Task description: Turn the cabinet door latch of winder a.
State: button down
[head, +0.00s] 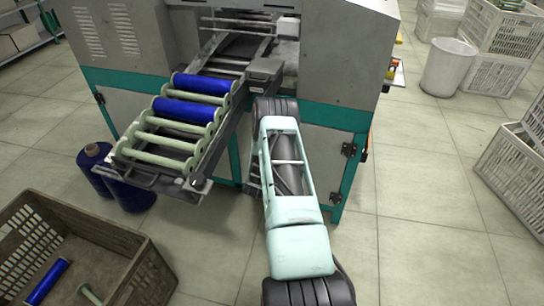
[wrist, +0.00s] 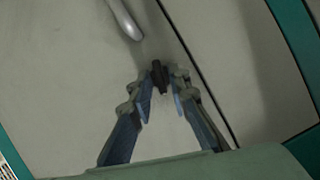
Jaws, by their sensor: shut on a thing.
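Winder a is the grey and teal machine, and its cabinet door (head: 322,150) shows in the head view, partly behind my arm. In the wrist view a pale door panel (wrist: 70,75) fills most of the picture. A small dark latch (wrist: 157,72) stands out from it, left of a dark door seam. My gripper (wrist: 162,84) has its two fingertips on either side of the latch and is shut on it. In the head view my arm hides the gripper and the latch.
A sloping rack (head: 165,165) with blue and pale bobbins juts out left of my arm. A brown crate (head: 85,225) stands at the lower left, by blue thread cones (head: 130,192). A rounded metal bar (wrist: 125,18) is above the latch.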

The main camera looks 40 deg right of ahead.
jog(key=shift+w+r+n+g+h+b, duration=0.1)
jog(key=shift+w+n+g+h+b, duration=0.15)
jog(key=shift+n, duration=0.25)
jog(key=shift+w+r+n+g+h+b, duration=0.15)
jog(key=shift+n+g+b, duration=0.15)
jog(key=shift+n, duration=0.2)
jog(key=shift+s, duration=0.1)
jog(key=c, duration=2.3)
grip_release()
jog(key=shift+o, duration=1.1)
jog(key=shift+f, duration=0.15)
jog(key=shift+s, duration=0.1)
jog(key=v, duration=1.2)
